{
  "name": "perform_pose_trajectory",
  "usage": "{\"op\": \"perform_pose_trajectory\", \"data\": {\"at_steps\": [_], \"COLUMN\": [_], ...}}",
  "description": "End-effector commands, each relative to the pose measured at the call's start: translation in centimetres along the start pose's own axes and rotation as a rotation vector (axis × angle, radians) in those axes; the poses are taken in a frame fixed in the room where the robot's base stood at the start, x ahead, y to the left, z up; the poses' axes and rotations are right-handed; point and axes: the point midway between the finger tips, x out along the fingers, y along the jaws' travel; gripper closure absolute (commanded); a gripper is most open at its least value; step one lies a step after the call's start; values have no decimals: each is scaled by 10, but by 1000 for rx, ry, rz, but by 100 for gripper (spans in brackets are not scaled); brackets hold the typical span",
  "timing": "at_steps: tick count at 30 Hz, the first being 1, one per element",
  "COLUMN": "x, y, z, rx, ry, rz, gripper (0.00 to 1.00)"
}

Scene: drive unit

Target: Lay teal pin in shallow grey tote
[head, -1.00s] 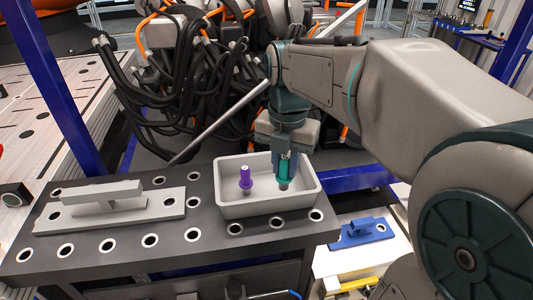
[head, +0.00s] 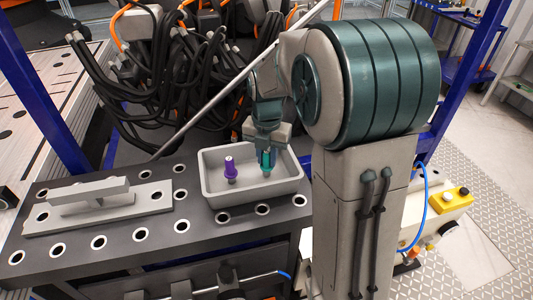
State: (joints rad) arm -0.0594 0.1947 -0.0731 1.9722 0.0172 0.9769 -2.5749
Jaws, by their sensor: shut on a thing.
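The teal pin (head: 266,163) is upright in my gripper (head: 266,153), inside the outline of the shallow grey tote (head: 209,186), in its right half. My gripper points down and is shut on the pin's upper part. I cannot tell whether the pin's lower end touches the tote floor. A purple pin (head: 230,168) stands upright in the left half of the tote, apart from the teal pin.
The tote sits on a dark table (head: 180,230) with several ringed holes. A grey fixture (head: 98,203) with a raised bar lies to the left. Black cables (head: 130,75) and a slanted metal pole (head: 215,110) are behind the table. A blue post (head: 45,100) rises at left.

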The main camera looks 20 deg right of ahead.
Motion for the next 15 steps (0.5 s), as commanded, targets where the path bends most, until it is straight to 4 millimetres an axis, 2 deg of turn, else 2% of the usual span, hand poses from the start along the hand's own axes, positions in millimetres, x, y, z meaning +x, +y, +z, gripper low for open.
{"op": "perform_pose_trajectory", "data": {"at_steps": [11,12,14,15], "x": [5,4,4,4], "y": [0,0,0,0], "z": [0,0,0,0], "rx": [0,0,0,0], "ry": [-2,-2,-2,-2], "rz": [1,1,1,1], "gripper": [100,70,57,57]}}
